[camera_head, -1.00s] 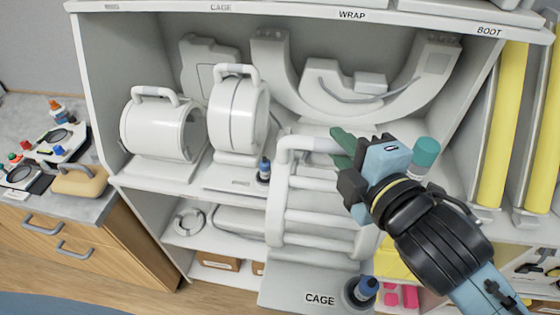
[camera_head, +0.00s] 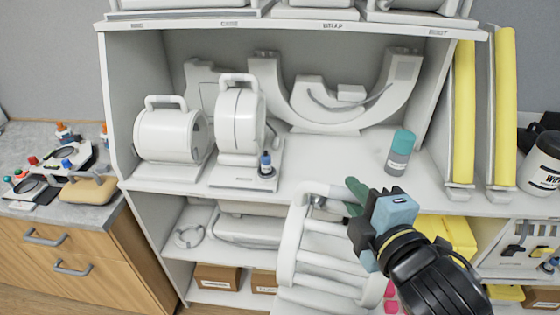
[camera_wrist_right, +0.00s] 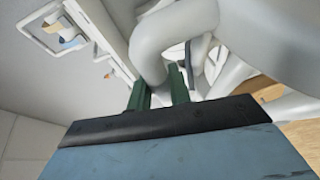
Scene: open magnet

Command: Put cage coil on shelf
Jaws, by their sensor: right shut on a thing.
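The cage coil (camera_head: 318,258) is a white, barred, open frame with a curved handle at its top. My right gripper (camera_head: 354,196) is shut on that handle and holds the coil in front of the shelf unit, below the level of the main shelf. In the right wrist view the green fingers (camera_wrist_right: 160,92) close around the white handle (camera_wrist_right: 150,55). The coil's lower part is cut off by the bottom of the head view. The main shelf (camera_head: 325,165) has a bare stretch at its middle right. My left gripper is not in view.
White coils (camera_head: 172,135) and (camera_head: 240,122) stand at the shelf's left, with a large curved piece (camera_head: 340,115) behind. A teal-capped bottle (camera_head: 399,153) stands on the right. Yellow pads (camera_head: 505,110) lean beyond the right wall. Boxes (camera_head: 217,275) sit on the lower shelves.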

